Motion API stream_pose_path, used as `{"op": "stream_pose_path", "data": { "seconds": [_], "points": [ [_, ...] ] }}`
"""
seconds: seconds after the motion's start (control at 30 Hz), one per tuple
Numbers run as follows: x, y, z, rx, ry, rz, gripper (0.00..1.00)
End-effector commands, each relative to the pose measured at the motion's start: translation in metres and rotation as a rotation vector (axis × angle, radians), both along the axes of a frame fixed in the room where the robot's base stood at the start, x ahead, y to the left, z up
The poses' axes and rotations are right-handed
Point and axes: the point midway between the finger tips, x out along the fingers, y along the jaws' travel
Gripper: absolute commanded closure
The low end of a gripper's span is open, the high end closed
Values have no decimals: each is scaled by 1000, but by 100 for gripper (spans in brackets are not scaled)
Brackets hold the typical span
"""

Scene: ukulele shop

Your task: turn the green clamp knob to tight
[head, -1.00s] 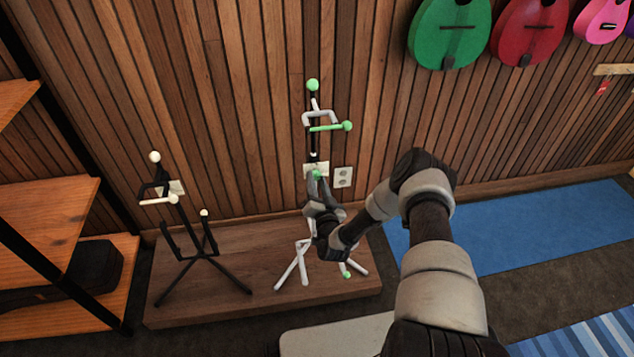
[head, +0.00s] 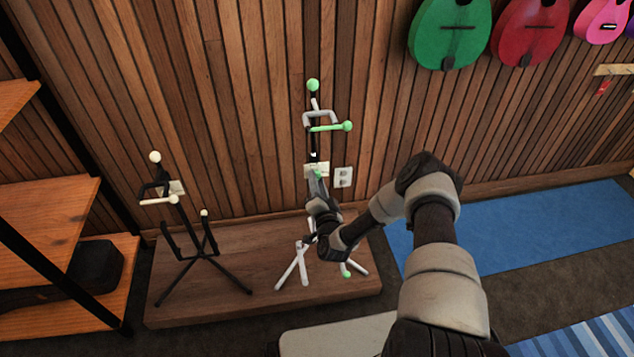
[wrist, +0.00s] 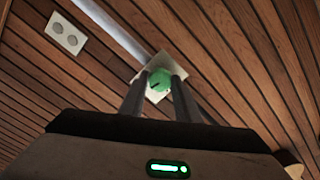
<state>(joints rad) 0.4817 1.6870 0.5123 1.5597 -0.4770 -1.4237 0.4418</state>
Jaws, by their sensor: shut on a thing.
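The green clamp knob (head: 317,174) is on the pole of the stand (head: 312,140) with white legs and green-tipped parts. In the wrist view the knob (wrist: 159,79) sits between my two fingers, with a dark mark on its face. My gripper (head: 318,181) is shut on the knob, one finger on each side; it also shows in the wrist view (wrist: 160,88). In the head view my gripper and wrist hide the stand's lower pole and most of the knob.
A black stand (head: 182,215) with white tips is to the left on the same wooden platform (head: 225,298). A wall outlet (head: 343,177) is just right of the knob. Wooden shelves (head: 55,215) are at far left. Ukuleles hang at upper right above a blue mat (head: 520,235).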

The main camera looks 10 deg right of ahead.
Motion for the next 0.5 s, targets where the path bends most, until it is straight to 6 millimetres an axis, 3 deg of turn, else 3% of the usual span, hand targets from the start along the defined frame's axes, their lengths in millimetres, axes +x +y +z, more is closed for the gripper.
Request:
{"op": "stream_pose_path", "data": {
  "seconds": [0.13, 0.17, 0.27, 0.5],
  "points": [
    [-1, 2, -2, 1, 5, 3, 93],
    [-1, 2, -2, 1, 5, 3, 68],
    [-1, 1, -2, 0, 4, 2, 52],
    [-1, 1, -1, -1, 2, 1, 52]
  ]
}}
